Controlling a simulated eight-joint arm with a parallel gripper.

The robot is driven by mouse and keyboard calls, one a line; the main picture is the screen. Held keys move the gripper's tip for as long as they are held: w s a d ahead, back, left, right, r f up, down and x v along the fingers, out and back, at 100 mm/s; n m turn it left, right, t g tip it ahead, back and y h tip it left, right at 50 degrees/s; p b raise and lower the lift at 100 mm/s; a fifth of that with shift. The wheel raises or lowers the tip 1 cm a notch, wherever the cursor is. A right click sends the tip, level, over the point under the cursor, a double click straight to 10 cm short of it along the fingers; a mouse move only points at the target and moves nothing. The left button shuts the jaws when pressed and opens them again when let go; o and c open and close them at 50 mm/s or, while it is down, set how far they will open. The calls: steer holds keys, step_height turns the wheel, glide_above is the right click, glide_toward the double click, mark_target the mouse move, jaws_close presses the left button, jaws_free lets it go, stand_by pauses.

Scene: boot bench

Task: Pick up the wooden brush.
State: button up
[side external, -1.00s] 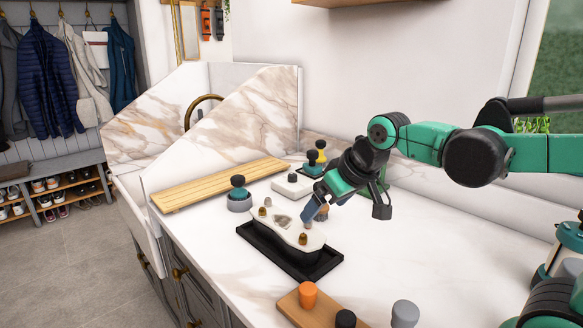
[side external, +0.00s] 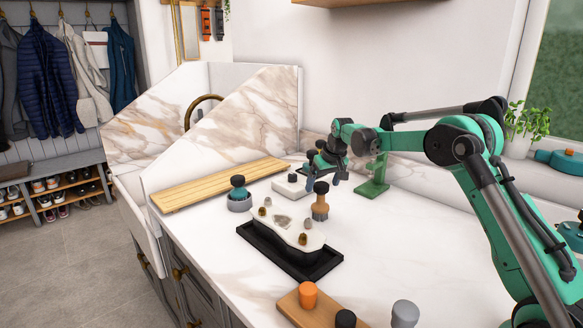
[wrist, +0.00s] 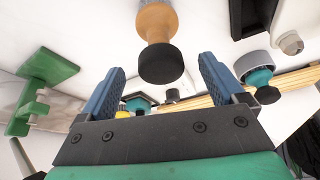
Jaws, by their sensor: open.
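The wooden brush (side external: 320,207), a tan wooden piece with a dark rounded top, stands upright on the white counter, just right of the black tray. It also shows in the wrist view (wrist: 157,22), its dark end towards my jaws. My gripper (side external: 323,176) is open, behind and above the brush in the side view. In the wrist view its two blue fingers (wrist: 160,70) are apart, with nothing held between them. The dark end appears in the gap between the fingers, but the wooden part lies beyond them.
A black tray (side external: 262,246) holds a white-topped piece (side external: 283,225) with several brown knobs. A teal-topped grey pot (side external: 239,200), a white block (side external: 285,188), a slatted wooden board (side external: 215,187) and a green stand (side external: 373,184) are nearby. The counter right of the brush is clear.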

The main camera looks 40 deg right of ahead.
mark_target(320, 192)
steer(key=shift+x, duration=2.1)
steer(key=shift+c, duration=0.2)
jaws_close()
steer(key=shift+r, duration=0.15)
